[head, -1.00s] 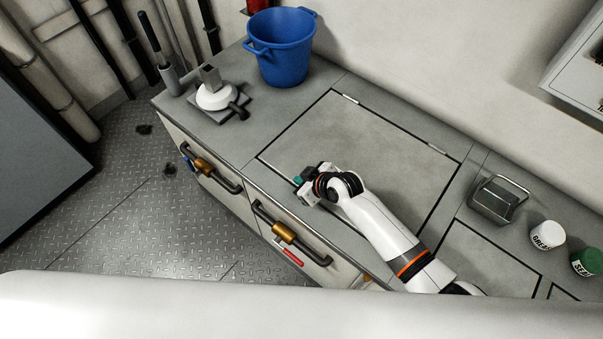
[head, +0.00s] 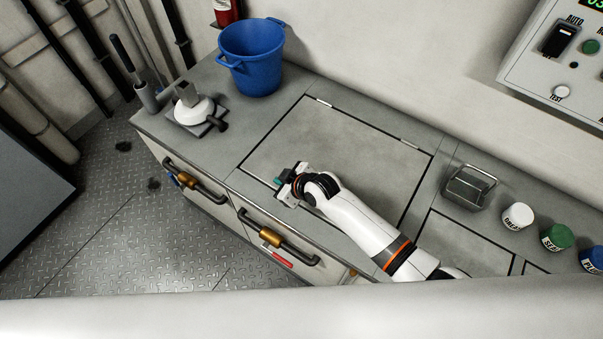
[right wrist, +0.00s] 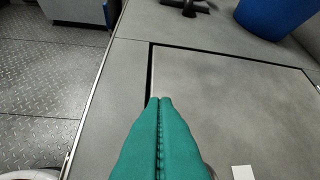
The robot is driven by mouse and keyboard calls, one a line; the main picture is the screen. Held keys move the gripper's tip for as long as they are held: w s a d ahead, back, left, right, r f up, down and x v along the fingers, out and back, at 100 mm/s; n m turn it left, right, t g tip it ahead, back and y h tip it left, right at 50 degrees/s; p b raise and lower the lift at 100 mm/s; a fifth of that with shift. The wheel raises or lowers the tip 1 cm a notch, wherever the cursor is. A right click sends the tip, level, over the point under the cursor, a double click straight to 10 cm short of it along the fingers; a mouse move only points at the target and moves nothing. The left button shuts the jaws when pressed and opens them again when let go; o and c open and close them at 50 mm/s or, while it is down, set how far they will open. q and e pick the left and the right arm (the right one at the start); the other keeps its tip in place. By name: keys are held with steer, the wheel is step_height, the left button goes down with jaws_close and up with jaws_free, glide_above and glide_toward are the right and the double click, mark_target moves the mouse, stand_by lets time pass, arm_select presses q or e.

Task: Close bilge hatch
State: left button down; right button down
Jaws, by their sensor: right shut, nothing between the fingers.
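The bilge hatch (head: 345,140) is a large grey square panel in the counter top. It lies flat and looks flush, with a dark seam around it and two small light hinges on its back edge. My right gripper (head: 278,183) is over the hatch's front edge, near its front left corner. In the right wrist view the teal fingers (right wrist: 160,100) are pressed together and empty, with their tips at the dark seam of the hatch (right wrist: 235,90). I cannot tell whether they touch the panel. My left gripper is not in view.
A blue bucket (head: 252,60) and a white valve fitting (head: 194,108) stand left of the hatch. A metal box with a handle (head: 468,187) and several jars stand right. Drawer handles (head: 278,236) stick out at the front. A control box (head: 560,60) hangs on the wall.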

steer(key=w+v, duration=0.1)
steer(key=v, duration=0.8)
steer(key=shift+d+r, duration=0.4)
steer(key=shift+d, duration=0.2)
steer(key=shift+s, duration=0.2)
